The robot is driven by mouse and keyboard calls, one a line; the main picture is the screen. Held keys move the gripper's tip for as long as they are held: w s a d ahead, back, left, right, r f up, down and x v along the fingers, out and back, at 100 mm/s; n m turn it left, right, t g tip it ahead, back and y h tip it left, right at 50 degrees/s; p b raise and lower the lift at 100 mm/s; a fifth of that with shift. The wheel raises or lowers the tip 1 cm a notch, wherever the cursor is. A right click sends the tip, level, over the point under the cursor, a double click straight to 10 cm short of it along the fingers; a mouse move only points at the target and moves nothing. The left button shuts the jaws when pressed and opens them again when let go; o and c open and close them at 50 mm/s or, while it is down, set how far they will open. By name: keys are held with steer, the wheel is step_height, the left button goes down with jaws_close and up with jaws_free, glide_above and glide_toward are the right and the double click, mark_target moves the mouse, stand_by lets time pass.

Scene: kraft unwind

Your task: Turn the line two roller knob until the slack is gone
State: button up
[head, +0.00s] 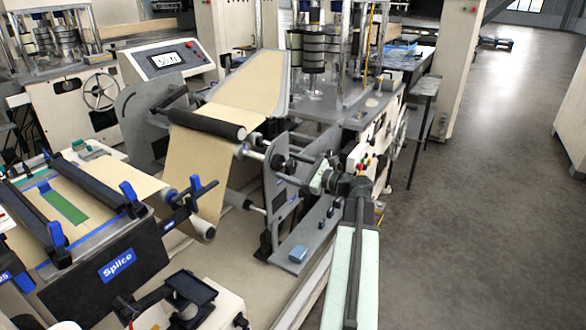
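A tan kraft paper web (197,165) runs over a dark roller (207,124) and hangs down to a lower roller (203,233). From this view I cannot tell how taut it is. A dark round knob (278,161) sits at the right end of a roller shaft, by the grey side plate. No line number is readable on it. My arm comes up from the bottom right, and my gripper (322,181) is at the side plate, just right of the knob. Its fingertips are small and partly hidden, so contact and opening cannot be told.
The splice table (118,265) with black bars and blue handles stands at lower left. A blue cross-shaped handle (194,190) sticks out beside the web. A control panel (167,58) is behind. A grey ledge (305,250) holds a small blue block. Open floor (480,190) lies right.

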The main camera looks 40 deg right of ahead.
steer(key=c, duration=1.1)
steer(key=shift+o, duration=0.2)
steer(key=m, duration=0.5)
steer(key=shift+m, duration=0.3)
steer(key=m, duration=0.4)
steer(key=o, duration=1.4)
steer(key=shift+c, duration=0.2)
steer(key=v, duration=0.7)
